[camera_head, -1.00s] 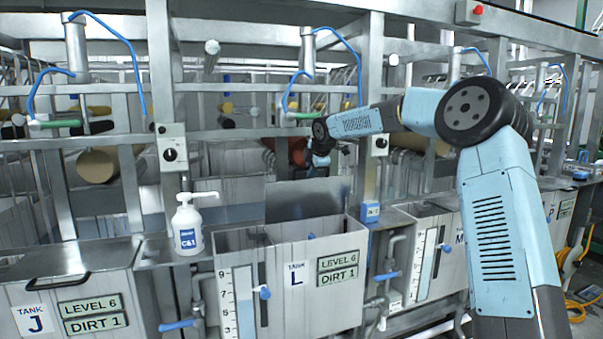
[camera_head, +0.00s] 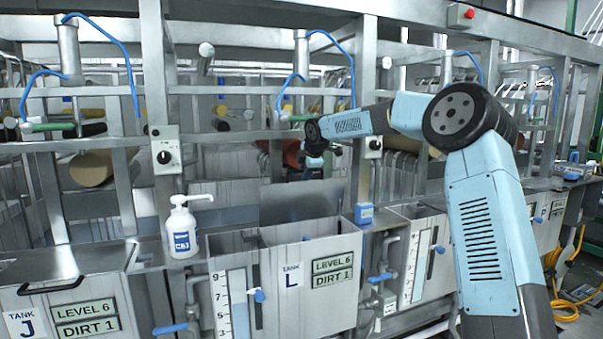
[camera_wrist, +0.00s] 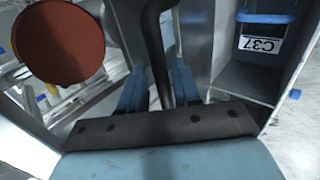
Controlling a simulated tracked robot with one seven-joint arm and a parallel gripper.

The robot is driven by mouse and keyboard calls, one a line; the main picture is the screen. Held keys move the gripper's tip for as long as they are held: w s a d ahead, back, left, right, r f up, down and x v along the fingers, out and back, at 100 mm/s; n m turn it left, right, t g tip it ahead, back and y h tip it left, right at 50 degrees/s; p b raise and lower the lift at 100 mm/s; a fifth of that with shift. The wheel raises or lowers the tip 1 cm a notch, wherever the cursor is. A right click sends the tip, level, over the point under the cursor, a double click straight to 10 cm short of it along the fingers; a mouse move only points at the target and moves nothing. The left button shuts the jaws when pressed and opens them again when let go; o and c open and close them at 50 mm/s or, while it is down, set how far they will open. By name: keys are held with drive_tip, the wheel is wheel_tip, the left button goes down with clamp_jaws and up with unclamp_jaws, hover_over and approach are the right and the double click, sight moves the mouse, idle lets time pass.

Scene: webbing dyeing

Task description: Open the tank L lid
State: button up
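Tank L (camera_head: 318,305) is the grey metal tank at the middle front, labelled "LEVEL 6" and "DIRT 1". Its lid (camera_head: 300,203) stands raised, close to upright, at the tank's rear edge, and the opening shows. My gripper (camera_head: 314,168) is behind and above the lid's top edge, small and partly hidden in the head view. The lid's handle side is hidden in the head view.
A white pump bottle (camera_head: 182,230) stands left of the tank, and a small blue box (camera_head: 364,213) right of it. Tank J (camera_head: 70,300) is shut. A red-brown roller (camera_wrist: 58,42) is near my gripper. Frame posts and blue hoses surround the arm.

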drive_tip(key=v, duration=1.3)
drive_tip(key=shift+s+r, duration=0.25)
